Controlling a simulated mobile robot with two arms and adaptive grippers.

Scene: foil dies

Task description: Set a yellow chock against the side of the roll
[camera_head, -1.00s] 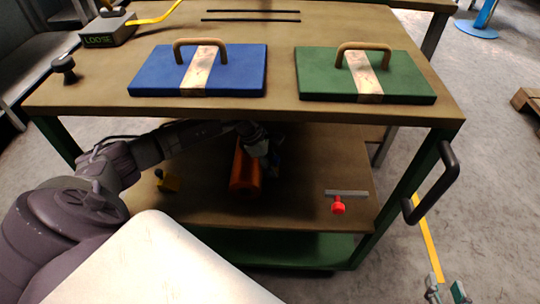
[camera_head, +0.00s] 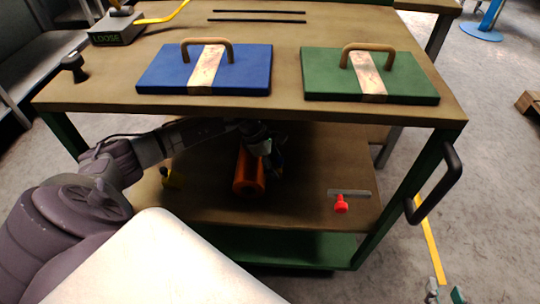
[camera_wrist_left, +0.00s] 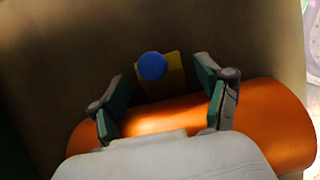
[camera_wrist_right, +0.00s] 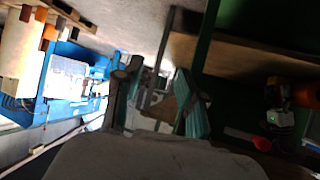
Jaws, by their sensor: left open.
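The orange roll (camera_head: 249,175) lies on the cart's lower shelf; it also crosses the left wrist view (camera_wrist_left: 265,120). A yellow chock with a blue knob (camera_wrist_left: 174,75) stands at the roll's far side in the left wrist view; I cannot tell if they touch. Another yellow chock (camera_head: 172,179) sits on the shelf left of the roll in the head view. My left gripper (camera_wrist_left: 160,78) is open over the roll, its fingers on either side of the blue-knobbed chock, not closed on it. My right gripper (camera_wrist_right: 158,75) is open and empty, outside the cart at lower right (camera_head: 445,296).
The cart's tabletop (camera_head: 285,60) hangs over the shelf and my left arm. A red knob (camera_head: 341,204) by a grey strip (camera_head: 349,193) lies right of the roll. A blue plate (camera_head: 165,75) and green plate (camera_head: 320,80) rest on top. A black handle (camera_head: 440,188) juts from the right.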

